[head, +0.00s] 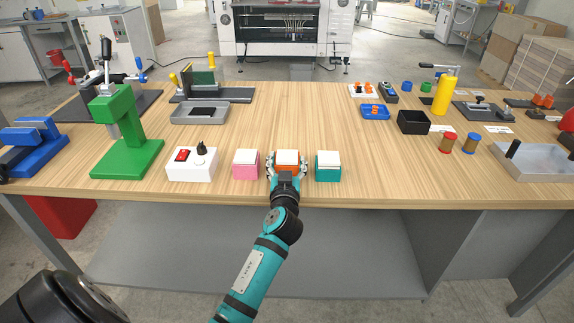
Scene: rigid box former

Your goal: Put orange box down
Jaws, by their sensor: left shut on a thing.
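An orange box (287,158) with a white top is near the front edge of the wooden table (300,115), between a pink box (245,163) and a teal box (328,166). My left gripper (287,170) is shut on the orange box, with a finger on each side of it. The box is at or just above the table top; I cannot tell whether it touches. The gripper hides part of its front face. My right gripper is not in view.
A white control box (192,164) with a red switch stands left of the pink box. A green press (122,135) is further left. A black bin (413,122) and two spools stand to the right. The table behind the orange box is clear.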

